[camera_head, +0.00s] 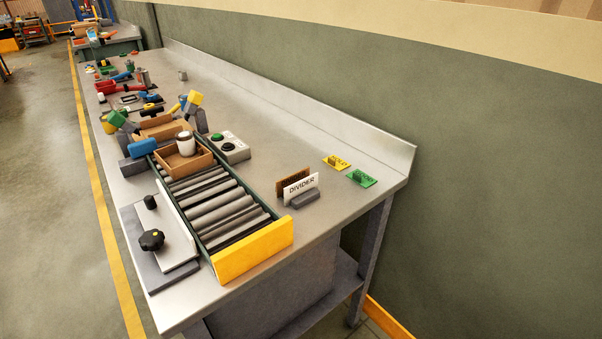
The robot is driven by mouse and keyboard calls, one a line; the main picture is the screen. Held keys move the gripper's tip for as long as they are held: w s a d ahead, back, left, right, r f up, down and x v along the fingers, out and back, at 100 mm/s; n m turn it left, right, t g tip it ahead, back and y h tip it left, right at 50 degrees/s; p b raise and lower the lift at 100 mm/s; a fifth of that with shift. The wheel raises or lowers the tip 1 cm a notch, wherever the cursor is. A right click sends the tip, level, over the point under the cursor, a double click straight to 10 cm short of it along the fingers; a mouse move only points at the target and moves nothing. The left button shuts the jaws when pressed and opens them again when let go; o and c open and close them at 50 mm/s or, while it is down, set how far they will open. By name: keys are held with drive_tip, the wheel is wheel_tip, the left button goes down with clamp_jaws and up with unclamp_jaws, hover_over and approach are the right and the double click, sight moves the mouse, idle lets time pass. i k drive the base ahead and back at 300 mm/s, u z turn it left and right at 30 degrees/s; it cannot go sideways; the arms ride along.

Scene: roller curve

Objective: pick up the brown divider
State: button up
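The brown divider (292,180) stands upright near the right front part of the bench in the head view. Dark lettering shows on it. A white divider (302,188) lettered "DIVIDER" stands close in front of it and hides its lower part. A grey block (306,201) lies at the foot of the white divider. I cannot tell whether the two dividers touch. My gripper is not in view.
A roller conveyor (222,207) with a yellow end plate (254,251) lies left of the dividers. A brown box (184,163) with a white cup (185,142) sits on it. Yellow (336,162) and green (360,178) plates lie to the right. Bare bench surrounds the dividers.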

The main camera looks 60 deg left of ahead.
sight(293, 178)
drive_tip(key=u, duration=0.55)
drive_tip(key=i, duration=0.8)
drive_tip(key=u, duration=1.2)
drive_tip(key=i, duration=0.45)
drive_tip(key=u, duration=0.4)
